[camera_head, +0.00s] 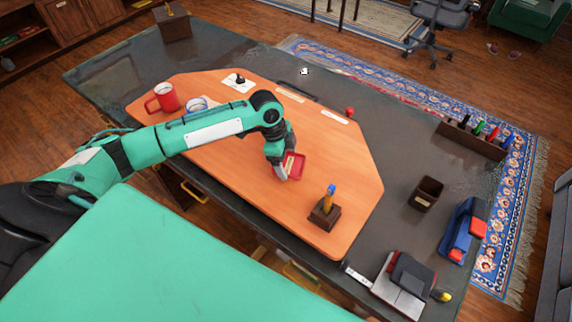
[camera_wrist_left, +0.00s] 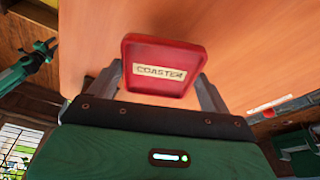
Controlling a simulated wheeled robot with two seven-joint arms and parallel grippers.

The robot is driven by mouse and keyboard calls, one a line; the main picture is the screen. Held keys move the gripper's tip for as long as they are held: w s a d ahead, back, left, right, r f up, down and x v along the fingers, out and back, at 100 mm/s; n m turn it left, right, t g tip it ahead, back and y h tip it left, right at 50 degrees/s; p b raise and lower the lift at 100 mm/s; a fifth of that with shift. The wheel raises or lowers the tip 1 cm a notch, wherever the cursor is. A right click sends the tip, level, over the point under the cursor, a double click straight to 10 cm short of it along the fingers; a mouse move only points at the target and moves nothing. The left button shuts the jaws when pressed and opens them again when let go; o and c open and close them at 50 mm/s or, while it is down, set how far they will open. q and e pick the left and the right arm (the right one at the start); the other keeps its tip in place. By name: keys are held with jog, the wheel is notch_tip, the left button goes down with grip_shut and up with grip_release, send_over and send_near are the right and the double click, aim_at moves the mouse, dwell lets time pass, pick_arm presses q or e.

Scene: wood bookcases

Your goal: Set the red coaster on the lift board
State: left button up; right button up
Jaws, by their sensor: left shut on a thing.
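The red coaster (camera_head: 296,160) is a small rounded square with a pale label; the label reads COASTER in the left wrist view (camera_wrist_left: 160,72). My left gripper (camera_head: 284,172) is shut on it, with one finger at each side in the left wrist view (camera_wrist_left: 160,88). The coaster is over the middle right part of the orange lift board (camera_head: 235,190); I cannot tell whether it touches the board. The board lies on the dark desk and also fills the background of the left wrist view (camera_wrist_left: 260,50). My right gripper (camera_wrist_left: 48,48) shows small at the left of the wrist view.
On the board, a red mug (camera_head: 163,98) and a white-blue cup (camera_head: 196,104) stand left, and a dark holder (camera_head: 325,213) with a pencil stands right. Bare board surrounds the coaster.

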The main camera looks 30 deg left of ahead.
aim_at(285, 164)
pick_arm(q)
notch_tip(285, 164, down, 4)
jog(key=shift+r+p, duration=0.2)
jog(key=shift+p, duration=0.2)
jog(key=shift+f, duration=0.15)
jog(key=o, duration=0.9)
jog(key=shift+o, duration=0.2)
jog(key=b+v, duration=0.2)
jog(key=v, duration=1)
